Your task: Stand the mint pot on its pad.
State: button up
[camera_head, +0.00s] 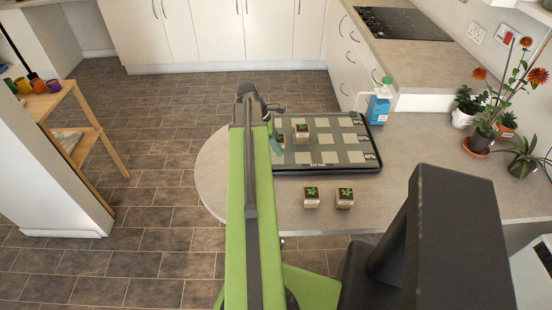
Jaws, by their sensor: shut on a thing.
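A dark tray (318,169) with rows of pale square pads (355,157) lies on the counter. My gripper (275,140) is at the tray's left side, mostly hidden by my green arm. It is shut on a small plant pot (280,137), of which only a part shows beside the finger. I cannot tell whether this pot touches the tray. Another small pot (302,133) stands on the tray just to the right. Labels are too small to read, so I cannot tell which is mint.
Several potted plants (486,138) stand farther right. The counter (430,140) between them and the tray is clear. The counter's rounded edge (207,165) is left of my arm.

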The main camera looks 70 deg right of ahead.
jog(key=shift+w+f, duration=0.15)
jog(key=shift+w, duration=0.15)
notch_tip(320, 180, down, 4)
jog(key=b, duration=0.4)
jog(key=shift+f, duration=0.2)
jog(key=shift+r, duration=0.25)
jog(key=shift+f, duration=0.2)
jog(key=o, duration=1.4)
jog(key=shift+o, duration=0.2)
jog(key=p+v, duration=1.1)
jog(key=v, duration=0.1)
jog(key=shift+r, duration=0.2)
